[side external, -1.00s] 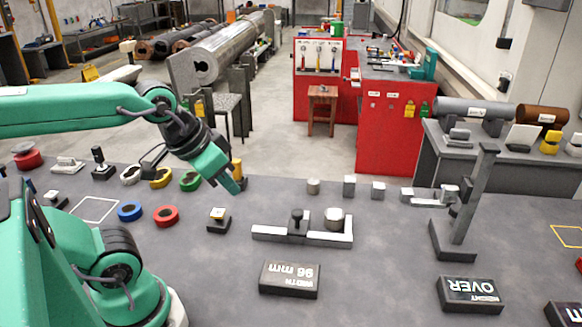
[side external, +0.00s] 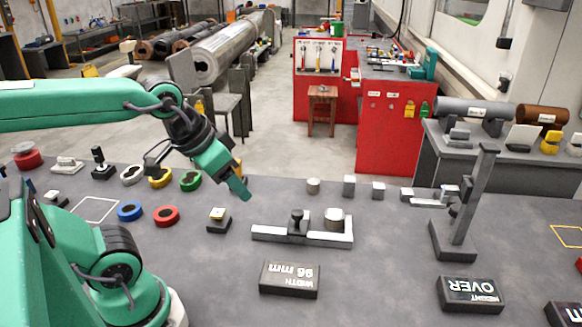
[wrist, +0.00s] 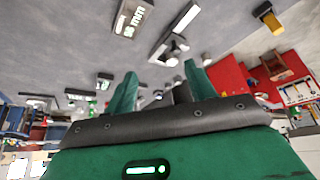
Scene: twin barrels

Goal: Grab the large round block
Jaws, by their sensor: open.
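The large round block (side external: 334,219) is a short grey metal cylinder. It stands upright at the right end of a grey L-shaped fixture (side external: 275,234) on the dark table. My gripper (side external: 238,188) is green and points down and to the right, above the table and left of the fixture, clear of the block. In the wrist view my gripper's two fingers (wrist: 160,82) are spread with nothing held between them. The fixture (wrist: 174,30) shows beyond them there, but its small round parts are too blurred to tell apart.
A black-knobbed clamp (side external: 297,221) stands left of the block. A grey upright stand (side external: 468,205) is to the right. A "96 mm" sign (side external: 290,279) lies in front.

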